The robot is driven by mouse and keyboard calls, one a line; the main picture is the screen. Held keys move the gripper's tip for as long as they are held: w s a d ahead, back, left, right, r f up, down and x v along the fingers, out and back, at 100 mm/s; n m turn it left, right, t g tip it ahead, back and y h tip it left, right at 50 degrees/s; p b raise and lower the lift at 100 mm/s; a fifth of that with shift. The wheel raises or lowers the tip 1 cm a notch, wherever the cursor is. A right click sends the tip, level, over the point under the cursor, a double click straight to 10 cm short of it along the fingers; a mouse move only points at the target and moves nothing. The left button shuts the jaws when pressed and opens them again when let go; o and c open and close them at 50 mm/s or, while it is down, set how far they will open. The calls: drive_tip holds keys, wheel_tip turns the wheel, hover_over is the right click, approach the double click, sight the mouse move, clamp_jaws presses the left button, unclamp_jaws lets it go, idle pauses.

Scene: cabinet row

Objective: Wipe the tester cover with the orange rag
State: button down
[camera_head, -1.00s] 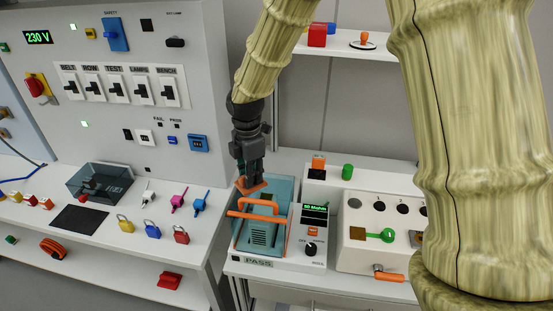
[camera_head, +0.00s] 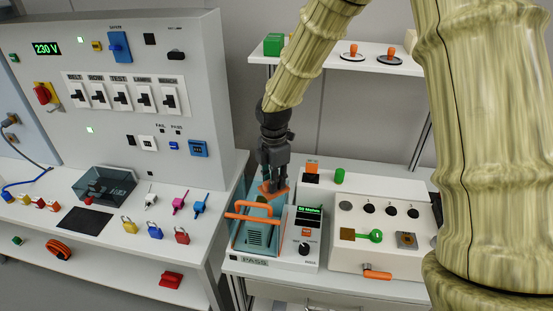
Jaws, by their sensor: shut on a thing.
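The tester (camera_head: 304,248) stands on the right-hand bench, with a green-lit display and a black knob. Its teal cover (camera_head: 242,246), with an orange handle (camera_head: 248,213), is on the tester's left side. My gripper (camera_head: 271,181) points down over the back of the cover, behind the handle. It is shut on the orange rag (camera_head: 273,189), of which only a small part shows below the fingers. The rag is at or just above the cover; I cannot tell whether it touches.
A white box with black sockets and a green key-like piece (camera_head: 376,236) stands right of the tester. A green cylinder (camera_head: 339,176) is behind it. The left panel carries switches (camera_head: 121,97), with padlocks (camera_head: 155,230) on its ledge. A shelf (camera_head: 340,60) is behind my arm.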

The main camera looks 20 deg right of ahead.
drive_tip(key=shift+r+p, duration=2.55)
drive_tip(key=shift+r, duration=0.8)
drive_tip(key=shift+f, duration=0.15)
